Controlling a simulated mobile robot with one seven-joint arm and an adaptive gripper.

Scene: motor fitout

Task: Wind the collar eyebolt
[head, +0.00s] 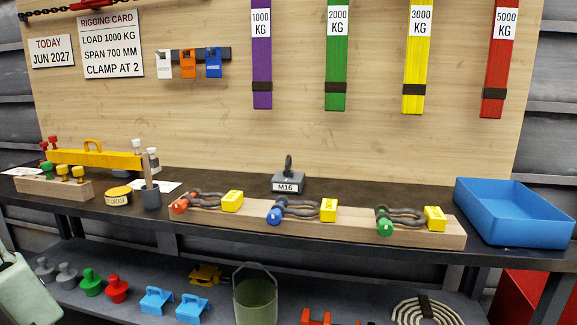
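A dark eyebolt (288,166) stands upright in a grey block (284,182) labelled M16, near the middle of the dark bench top. Its ring points up, and its lower part is too small to show whether its collar touches the block. My gripper is not in view.
A wooden rack (343,231) with several shackles lies in front of the block. A blue tray (510,213) stands at right, a yellow beam (95,158) and grease tin (118,196) at left. Coloured slings hang behind. A bucket (256,296) stands below. Some bench is clear beside the block.

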